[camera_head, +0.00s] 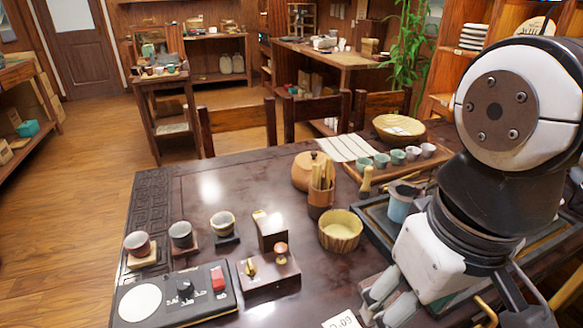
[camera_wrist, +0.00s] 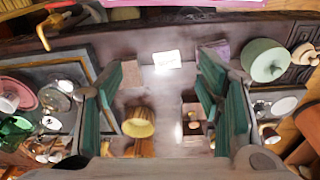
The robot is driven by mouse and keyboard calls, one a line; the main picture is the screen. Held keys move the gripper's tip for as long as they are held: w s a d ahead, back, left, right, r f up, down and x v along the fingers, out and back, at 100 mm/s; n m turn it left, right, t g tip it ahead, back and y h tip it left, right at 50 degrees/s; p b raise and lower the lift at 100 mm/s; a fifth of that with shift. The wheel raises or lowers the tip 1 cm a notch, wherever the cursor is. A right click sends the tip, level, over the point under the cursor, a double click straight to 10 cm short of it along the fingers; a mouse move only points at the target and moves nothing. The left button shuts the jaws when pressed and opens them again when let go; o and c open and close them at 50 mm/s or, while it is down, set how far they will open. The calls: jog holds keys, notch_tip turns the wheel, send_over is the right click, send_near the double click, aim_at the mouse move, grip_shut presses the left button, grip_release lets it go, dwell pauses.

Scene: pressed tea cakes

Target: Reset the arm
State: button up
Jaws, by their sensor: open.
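My arm reaches in from the right of the head view, bent at a white joint, over the right side of the dark tea table (camera_head: 250,175). My gripper (camera_head: 380,300) hangs low at the lower right and is partly cut off by its own white housing. In the wrist view, my gripper (camera_wrist: 168,95) shows two green-padded fingers spread wide apart, with nothing held between them. The table surface, a yellowish bowl (camera_wrist: 138,122) and a white card (camera_wrist: 167,60) show in the gap between and beyond the fingers.
A striped bowl (camera_head: 341,231), a wooden utensil holder (camera_head: 321,196) and a grey-blue pot (camera_head: 401,205) stand near my arm. A black control panel (camera_head: 176,298) and several small cups on stands are at the left. The table's back left is clear.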

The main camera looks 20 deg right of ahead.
dwell(0.4)
notch_tip(320, 180, up, 18)
jog(key=t+p, duration=0.3)
jog(key=p, duration=1.3)
jog(key=shift+f, duration=0.2)
jog(key=shift+o, duration=0.5)
jog(key=shift+r, duration=0.15)
